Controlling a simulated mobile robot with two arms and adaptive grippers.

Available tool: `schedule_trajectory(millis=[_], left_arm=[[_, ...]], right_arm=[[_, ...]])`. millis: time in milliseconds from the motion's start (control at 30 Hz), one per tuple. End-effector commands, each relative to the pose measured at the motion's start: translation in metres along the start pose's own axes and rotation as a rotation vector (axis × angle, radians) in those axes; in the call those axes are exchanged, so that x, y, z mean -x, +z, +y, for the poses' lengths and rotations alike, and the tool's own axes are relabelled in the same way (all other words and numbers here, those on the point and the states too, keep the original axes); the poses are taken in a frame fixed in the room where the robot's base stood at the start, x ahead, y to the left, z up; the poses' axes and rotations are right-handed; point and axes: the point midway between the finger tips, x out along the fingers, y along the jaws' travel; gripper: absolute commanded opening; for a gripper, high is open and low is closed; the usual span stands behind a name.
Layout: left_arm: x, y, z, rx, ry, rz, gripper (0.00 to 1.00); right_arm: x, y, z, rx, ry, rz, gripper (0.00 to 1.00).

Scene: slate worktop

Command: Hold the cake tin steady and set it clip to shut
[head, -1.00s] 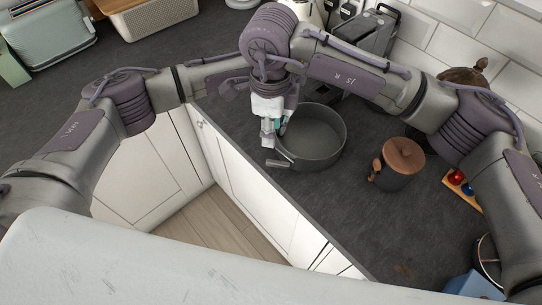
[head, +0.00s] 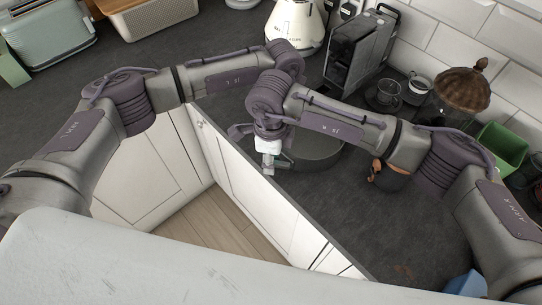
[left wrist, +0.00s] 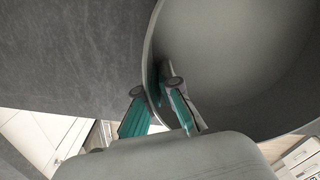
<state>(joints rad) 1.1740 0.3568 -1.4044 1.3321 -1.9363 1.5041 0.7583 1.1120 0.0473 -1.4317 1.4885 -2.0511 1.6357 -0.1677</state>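The dark grey round cake tin (head: 322,158) stands on the worktop near its front edge, partly hidden by my right arm. My right gripper (head: 268,168) points down at the tin's left side, beside the rim. Its fingers are too small and overlapped to tell open from shut. The clip is not clearly visible there; the gripper covers that side. My left gripper is hidden behind the right wrist in the head view. In the left wrist view, the left gripper's teal-padded fingers (left wrist: 156,90) straddle the tin's wall (left wrist: 151,48), one inside and one outside, and appear closed on it.
A coffee machine (head: 358,52), a kettle (head: 295,25) and a glass jar with a wooden lid (head: 462,88) stand at the back.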

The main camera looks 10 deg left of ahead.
Motion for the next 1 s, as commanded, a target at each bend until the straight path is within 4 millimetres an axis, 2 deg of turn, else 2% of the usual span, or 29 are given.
schedule_trajectory(millis=[67, 200, 300, 533, 800, 1000], left_arm=[[0.0, 0.0, 0.0, 0.0, 0.0, 0.0, 0.0], [0.0, 0.0, 0.0, 0.0, 0.0, 0.0, 0.0], [0.0, 0.0, 0.0, 0.0, 0.0, 0.0, 0.0], [0.0, 0.0, 0.0, 0.0, 0.0, 0.0, 0.0], [0.0, 0.0, 0.0, 0.0, 0.0, 0.0, 0.0], [0.0, 0.0, 0.0, 0.0, 0.0, 0.0, 0.0]], right_arm=[[0.0, 0.0, 0.0, 0.0, 0.0, 0.0, 0.37], [0.0, 0.0, 0.0, 0.0, 0.0, 0.0, 0.14], [0.0, 0.0, 0.0, 0.0, 0.0, 0.0, 0.0], [0.001, 0.0, -0.001, -0.021, -0.001, 0.0, 0.0], [0.001, -0.001, -0.013, -0.279, -0.003, 0.0, 0.0], [0.001, -0.002, -0.016, -0.36, -0.003, -0.001, 0.0]])
